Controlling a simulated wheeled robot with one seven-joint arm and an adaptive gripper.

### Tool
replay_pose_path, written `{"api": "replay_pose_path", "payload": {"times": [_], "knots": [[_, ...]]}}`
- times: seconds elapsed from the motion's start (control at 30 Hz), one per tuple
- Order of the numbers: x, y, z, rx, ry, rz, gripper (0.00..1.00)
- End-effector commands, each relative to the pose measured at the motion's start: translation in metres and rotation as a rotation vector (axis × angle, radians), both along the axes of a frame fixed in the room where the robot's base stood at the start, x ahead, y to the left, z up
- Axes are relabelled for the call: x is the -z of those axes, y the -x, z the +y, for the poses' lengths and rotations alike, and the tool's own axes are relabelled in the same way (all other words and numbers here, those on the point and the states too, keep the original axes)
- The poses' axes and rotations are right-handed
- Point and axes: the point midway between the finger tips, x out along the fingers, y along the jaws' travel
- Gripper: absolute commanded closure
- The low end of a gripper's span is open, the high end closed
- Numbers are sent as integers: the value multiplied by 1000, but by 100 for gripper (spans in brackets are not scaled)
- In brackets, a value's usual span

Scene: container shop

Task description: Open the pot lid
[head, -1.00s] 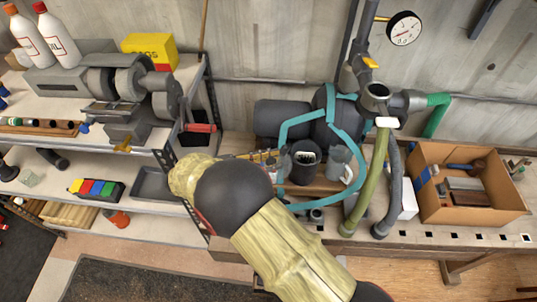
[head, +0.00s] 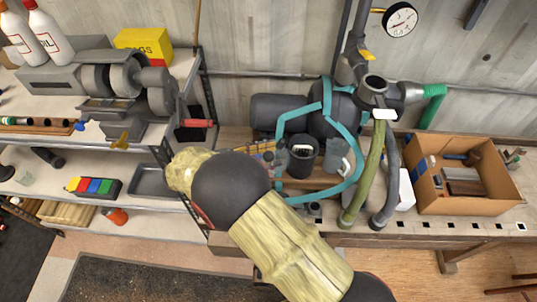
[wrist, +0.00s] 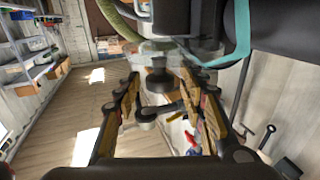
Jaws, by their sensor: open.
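In the wrist view, a clear, glass-like round lid (wrist: 190,52) lies across the upper middle, with a dark knob (wrist: 157,82) at its centre. My gripper (wrist: 161,88) is open, with one yellow-and-black finger on each side of the knob. The gap between fingers and knob looks empty; I cannot tell whether either finger touches it. The pot body under the lid is not clear. In the head view my arm covers the gripper, and I cannot pick out the lid there.
Teal tubing (head: 345,130) loops around a dark mug-like container (head: 302,157) on the bench. Green and grey hoses (head: 391,175) hang to its right. A cardboard box (head: 462,205) stands farther right. A shelf with a grey grinder (head: 120,85) is on the left.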

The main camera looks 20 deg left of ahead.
Motion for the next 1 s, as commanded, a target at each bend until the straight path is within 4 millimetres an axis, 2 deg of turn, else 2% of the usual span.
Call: {"api": "replay_pose_path", "payload": {"times": [0.13, 0.27, 0.7, 1.0], "knots": [[0, 2, 3, -1, 0, 0, 59], [1, 9, 15, -4, 0, 0, 59], [1, 56, 83, -2, -1, -1, 59], [0, 61, 93, 0, 2, 1, 59]]}}
